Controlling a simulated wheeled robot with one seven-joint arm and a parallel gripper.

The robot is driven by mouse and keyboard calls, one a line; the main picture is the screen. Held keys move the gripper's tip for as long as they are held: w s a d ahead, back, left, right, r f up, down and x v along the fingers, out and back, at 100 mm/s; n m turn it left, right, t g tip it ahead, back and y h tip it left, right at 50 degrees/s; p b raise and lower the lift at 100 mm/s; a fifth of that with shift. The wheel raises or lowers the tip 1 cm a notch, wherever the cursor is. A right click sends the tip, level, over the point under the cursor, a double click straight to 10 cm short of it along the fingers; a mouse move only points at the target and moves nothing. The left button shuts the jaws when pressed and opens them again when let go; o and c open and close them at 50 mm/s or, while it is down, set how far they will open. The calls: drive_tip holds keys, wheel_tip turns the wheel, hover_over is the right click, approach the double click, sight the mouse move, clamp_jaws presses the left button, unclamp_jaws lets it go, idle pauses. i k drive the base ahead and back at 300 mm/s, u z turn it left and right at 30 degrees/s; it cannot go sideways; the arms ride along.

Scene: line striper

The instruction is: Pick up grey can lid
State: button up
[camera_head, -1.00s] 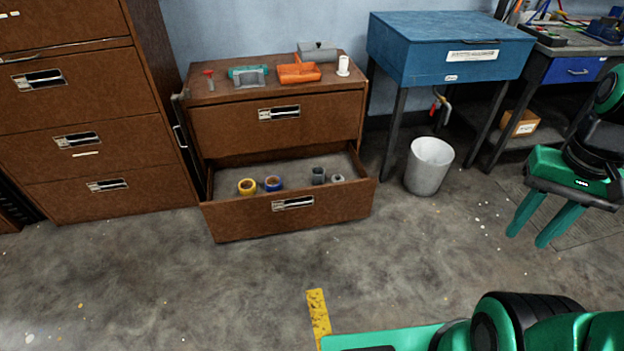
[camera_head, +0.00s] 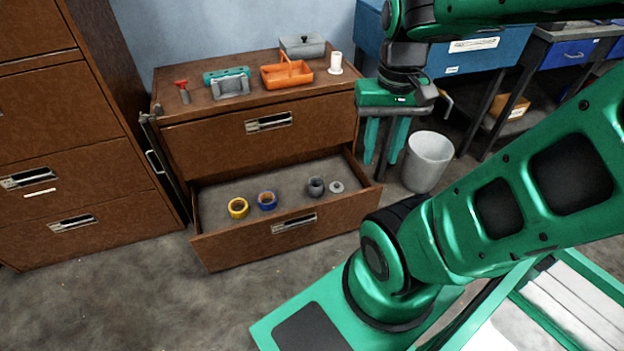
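A small light grey disc (camera_head: 337,187), which looks like the grey can lid, lies on the floor of the open lower drawer (camera_head: 240,246), near its right end. A dark grey can (camera_head: 316,186) stands just to its left, apart from it or nearly touching. My gripper (camera_head: 382,160) points down at the right of the cabinet, above and to the right of the drawer. Its two green fingers are apart with nothing seen between them. The lid is not hidden by the arm.
Yellow (camera_head: 238,208) and blue (camera_head: 267,200) tape rolls lie in the drawer's left half. The cabinet top (camera_head: 205,113) holds an orange tray (camera_head: 288,74), a grey box, a white spool (camera_head: 335,63) and tools. A white bin (camera_head: 427,162) stands right of the drawer.

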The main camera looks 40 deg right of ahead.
sight(335, 187)
drive_tip(key=z, duration=0.35)
drive_tip(key=i, duration=1.2)
drive_tip(key=z, duration=0.55)
